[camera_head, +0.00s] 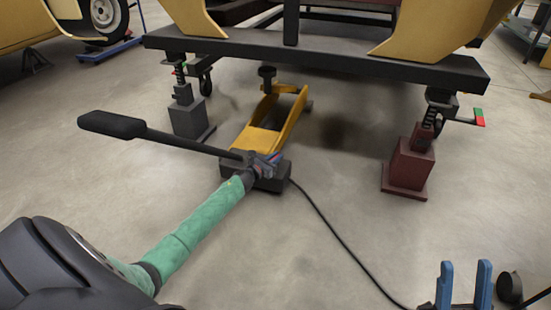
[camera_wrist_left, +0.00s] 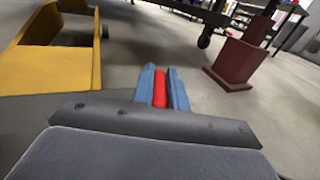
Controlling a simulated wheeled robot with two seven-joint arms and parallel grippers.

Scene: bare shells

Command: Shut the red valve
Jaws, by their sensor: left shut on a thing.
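The red valve (camera_wrist_left: 159,90) shows as a narrow red bar between the two blue fingers of my left gripper (camera_wrist_left: 163,88) in the left wrist view. The fingers are shut on it. In the head view my left gripper (camera_head: 268,160) is at the dark base of the yellow floor jack (camera_head: 263,140), and the valve is mostly hidden by the fingers. My right gripper (camera_head: 464,284) is at the bottom right of the head view. Its blue fingers stand apart with nothing between them.
The jack's long black handle (camera_head: 112,124) reaches left. A black frame (camera_head: 330,58) carries yellow panels above the jack. A grey stand (camera_head: 188,116) and a dark red stand (camera_head: 408,165) are under it. A black cable (camera_head: 340,236) crosses the otherwise clear floor.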

